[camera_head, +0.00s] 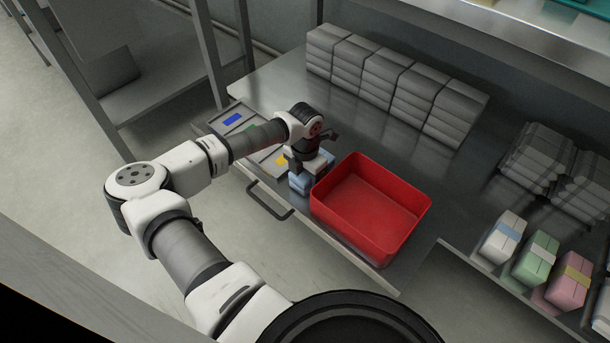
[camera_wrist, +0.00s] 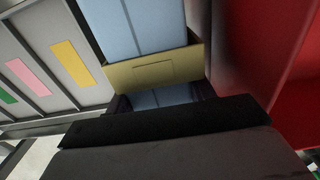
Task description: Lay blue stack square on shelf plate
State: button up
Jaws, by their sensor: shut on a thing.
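The blue stack (camera_head: 300,183) is pale blue, with a tan band (camera_wrist: 155,70) around it in the wrist view. My gripper (camera_head: 306,166) is shut on the stack, beside the left wall of the red bin. In the wrist view the blue stack (camera_wrist: 143,24) runs up from between the fingers, and the dark gripper body hides its near end. I cannot tell whether the stack touches the surface below. A shelf (camera_head: 478,262) at the right carries white, green and pink banded stacks; I cannot tell whether it is the shelf plate.
The red bin (camera_head: 373,205) looks empty. A grey divided tray (camera_head: 222,131) with coloured labels lies left of my gripper, above a dark handle (camera_head: 268,204). Grey stacks (camera_head: 390,82) line the back of the metal table. Table between them and the bin is clear.

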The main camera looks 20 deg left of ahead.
jog(key=shift+f, duration=0.2)
dwell(0.5)
jog(key=o, duration=1.7)
jog(key=shift+c, duration=0.2)
jog(key=shift+r, duration=0.15)
notch_tip(320, 180, up, 14)
jog(key=p, duration=0.3)
jog(key=shift+f+p, duration=0.2)
jog(key=shift+p, duration=0.2)
